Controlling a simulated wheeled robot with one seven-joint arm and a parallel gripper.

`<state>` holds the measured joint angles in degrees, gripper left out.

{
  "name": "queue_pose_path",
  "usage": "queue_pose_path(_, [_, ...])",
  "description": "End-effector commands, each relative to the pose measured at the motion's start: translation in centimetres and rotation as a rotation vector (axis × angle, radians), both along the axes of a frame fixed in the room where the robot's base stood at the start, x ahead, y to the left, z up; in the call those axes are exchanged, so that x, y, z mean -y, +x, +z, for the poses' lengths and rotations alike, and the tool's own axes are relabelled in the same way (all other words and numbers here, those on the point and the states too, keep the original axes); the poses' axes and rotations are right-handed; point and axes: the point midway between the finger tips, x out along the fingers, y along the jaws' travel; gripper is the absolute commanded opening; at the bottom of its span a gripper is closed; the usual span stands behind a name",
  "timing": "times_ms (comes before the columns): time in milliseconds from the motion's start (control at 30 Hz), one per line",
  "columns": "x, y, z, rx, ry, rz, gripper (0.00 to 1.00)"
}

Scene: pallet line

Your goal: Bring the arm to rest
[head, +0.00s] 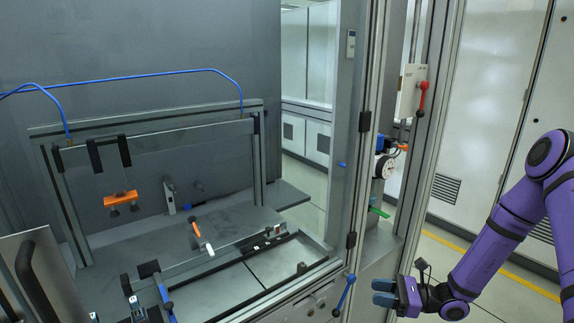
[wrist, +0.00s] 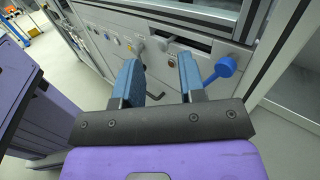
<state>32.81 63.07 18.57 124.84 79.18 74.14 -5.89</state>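My purple arm hangs at the right of the head view, with my gripper (head: 384,293) low beside the station's right corner post. In the wrist view my gripper (wrist: 160,80) has two blue fingers spread apart, with an empty gap between them. Beyond the fingers is the station's front panel (wrist: 110,35) with knobs and handles. A blue ball-ended lever (wrist: 222,68) shows just right of the right finger; I cannot tell how far off it is.
The pallet station (head: 225,290) fills the left and middle of the head view, with an orange part (head: 120,198) hanging inside. A blue lever (head: 345,293) sits on its front edge near my gripper. A red-handled switch (head: 422,98) is on the post. Floor (head: 500,285) shows behind my arm.

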Motion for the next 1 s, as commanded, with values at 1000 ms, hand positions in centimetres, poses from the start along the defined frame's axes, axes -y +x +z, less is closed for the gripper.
queue_pose_path(1000, [-0.1,-9.3,21.4,0.630,-0.766,0.722,0.37])
